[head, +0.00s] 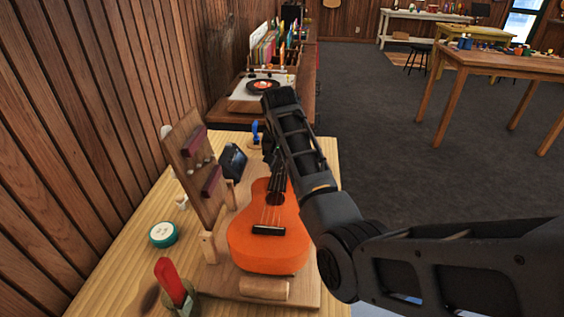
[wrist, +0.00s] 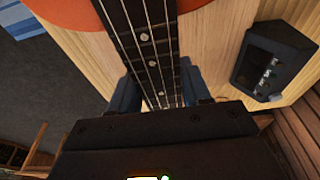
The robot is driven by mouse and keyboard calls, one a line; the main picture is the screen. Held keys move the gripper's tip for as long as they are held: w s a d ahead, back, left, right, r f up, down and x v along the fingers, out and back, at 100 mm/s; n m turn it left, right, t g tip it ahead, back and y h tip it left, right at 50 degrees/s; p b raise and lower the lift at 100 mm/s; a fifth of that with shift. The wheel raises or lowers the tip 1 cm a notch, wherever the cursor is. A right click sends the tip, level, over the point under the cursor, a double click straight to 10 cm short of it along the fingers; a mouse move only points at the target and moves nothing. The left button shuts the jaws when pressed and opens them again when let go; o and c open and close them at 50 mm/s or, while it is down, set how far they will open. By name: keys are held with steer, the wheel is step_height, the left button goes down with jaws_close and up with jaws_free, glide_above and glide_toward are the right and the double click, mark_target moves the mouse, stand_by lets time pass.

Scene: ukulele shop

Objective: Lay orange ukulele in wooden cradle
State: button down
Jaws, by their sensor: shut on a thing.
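The orange ukulele (head: 268,241) lies face up over the wooden cradle (head: 222,280) on the table, its body towards the front and its neck pointing away. The cradle has a base board, a front block and small side posts. The body appears to be within these blocks; whether it rests fully on the board cannot be told. My gripper (head: 275,178) is shut on the neck, which also shows between my fingers (wrist: 160,92) in the wrist view. The head end is hidden by my arm and gripper.
An upright board with maroon pads (head: 212,181) stands left of the cradle. A black box with knobs (wrist: 272,62) is beside the neck. A green-rimmed tin (head: 164,233) and a red-topped object (head: 172,283) are at left. Open floor lies right.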

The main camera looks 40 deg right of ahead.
steer(key=shift+f+b, duration=0.6)
steer(key=shift+f, duration=0.95)
steer(key=shift+c, duration=2.2)
jaws_free()
steer(key=shift+r, duration=0.1)
steer(key=shift+r+p, duration=0.9)
steer(key=shift+p, duration=0.2)
steer(key=shift+r, duration=0.1)
